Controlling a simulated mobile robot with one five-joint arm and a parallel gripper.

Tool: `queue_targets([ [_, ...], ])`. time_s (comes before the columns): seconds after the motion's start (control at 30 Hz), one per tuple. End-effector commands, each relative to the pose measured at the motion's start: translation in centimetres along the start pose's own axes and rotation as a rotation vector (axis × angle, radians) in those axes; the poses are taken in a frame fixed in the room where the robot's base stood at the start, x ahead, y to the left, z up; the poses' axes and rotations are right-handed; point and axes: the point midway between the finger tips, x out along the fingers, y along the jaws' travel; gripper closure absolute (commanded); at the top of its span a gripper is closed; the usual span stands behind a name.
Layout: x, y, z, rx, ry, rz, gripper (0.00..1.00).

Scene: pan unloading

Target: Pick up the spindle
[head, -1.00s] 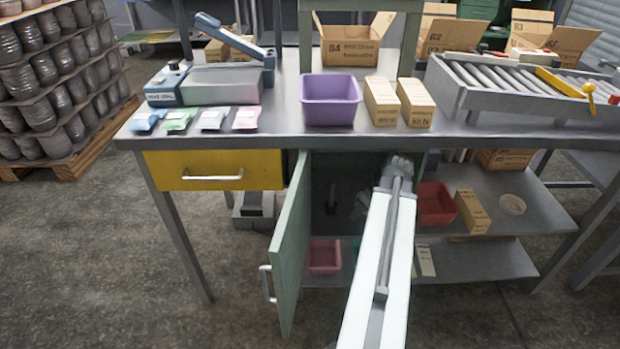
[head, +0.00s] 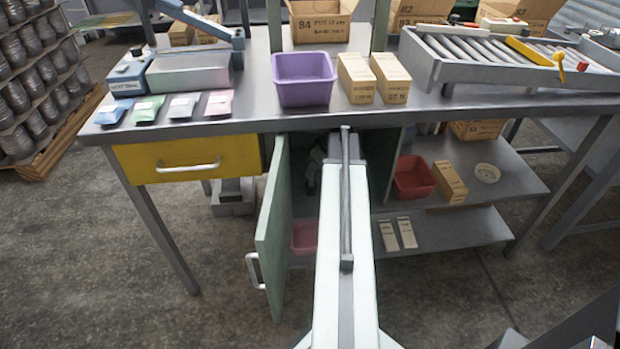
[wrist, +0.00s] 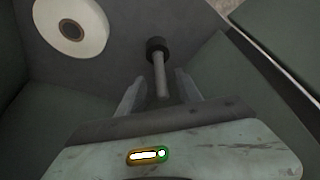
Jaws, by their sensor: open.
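The spindle (wrist: 161,75), a light grey shaft with a dark round collar at its far end, shows in the wrist view. My gripper (wrist: 160,88) is open, with one finger on each side of the shaft in the picture. I see a gap on both sides and no contact. I cannot tell how deep the shaft sits between the fingers. In the head view my arm reaches into the open cabinet (head: 272,215) under the bench and hides the spindle and most of my gripper.
A white roll (wrist: 70,27) with a brown core lies up left of the spindle in the wrist view. The green cabinet door stands open left of my arm. A pink bin (head: 304,238) is low inside. A red bin (head: 413,177) and boxes stand on the right shelf.

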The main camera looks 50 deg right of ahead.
Motion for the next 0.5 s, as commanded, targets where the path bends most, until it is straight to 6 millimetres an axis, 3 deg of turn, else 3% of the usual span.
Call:
queue_targets([
  [0.13, 0.6, 0.0, 0.1, 0.0, 0.0, 0.0, 0.58],
  [0.4, 5.0, 0.0, 0.2, -0.003, 0.0, 0.0, 0.58],
  [0.5, 5.4, -0.1, 0.1, -0.002, 0.0, 0.0, 0.58],
])
